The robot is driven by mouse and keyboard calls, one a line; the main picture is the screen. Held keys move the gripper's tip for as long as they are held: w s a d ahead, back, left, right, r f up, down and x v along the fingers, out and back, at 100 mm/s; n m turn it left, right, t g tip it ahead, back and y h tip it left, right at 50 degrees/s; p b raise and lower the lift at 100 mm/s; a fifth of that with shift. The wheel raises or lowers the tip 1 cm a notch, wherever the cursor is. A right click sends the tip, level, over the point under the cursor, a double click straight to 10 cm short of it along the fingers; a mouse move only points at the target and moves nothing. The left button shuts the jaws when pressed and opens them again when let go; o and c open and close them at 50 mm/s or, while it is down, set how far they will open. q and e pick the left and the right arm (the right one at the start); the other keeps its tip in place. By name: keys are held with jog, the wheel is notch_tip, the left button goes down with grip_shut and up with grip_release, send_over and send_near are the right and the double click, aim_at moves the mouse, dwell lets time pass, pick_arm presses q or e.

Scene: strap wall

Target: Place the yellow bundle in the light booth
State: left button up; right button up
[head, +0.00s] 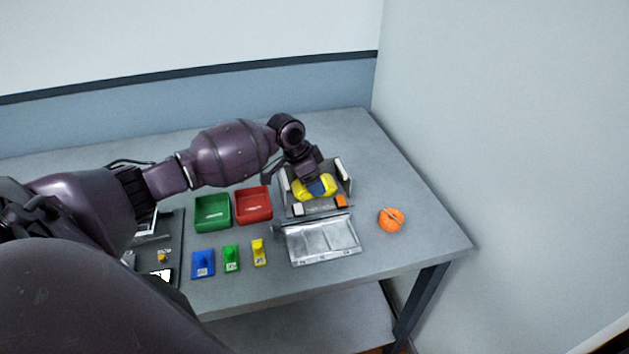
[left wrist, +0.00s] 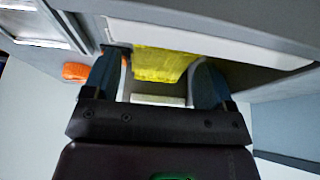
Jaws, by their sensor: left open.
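The light booth (head: 322,209) is a grey open box with white side panels, at the right-middle of the table in the head view. The yellow bundle (head: 302,190) lies inside it, with a blue patch at its middle; I cannot tell if that is a band or a fingertip. My left gripper (head: 314,181) reaches down into the booth from above. In the left wrist view its fingers (left wrist: 157,68) are open and apart, with the yellow bundle (left wrist: 160,64) beyond and between them. The bundle's underside is hidden. My right gripper is not in view.
A silver tray-like panel (head: 322,243) lies in front of the booth. A red tray (head: 253,206) and green tray (head: 212,212) stand to its left. Blue (head: 203,263), green (head: 231,259) and yellow (head: 259,253) small pieces lie in front. An orange round object (head: 391,219) sits to the right.

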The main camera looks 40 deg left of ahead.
pick_arm(q)
jog(key=p+v, duration=0.1)
jog(key=v, duration=1)
jog(key=shift+s+f, duration=0.1)
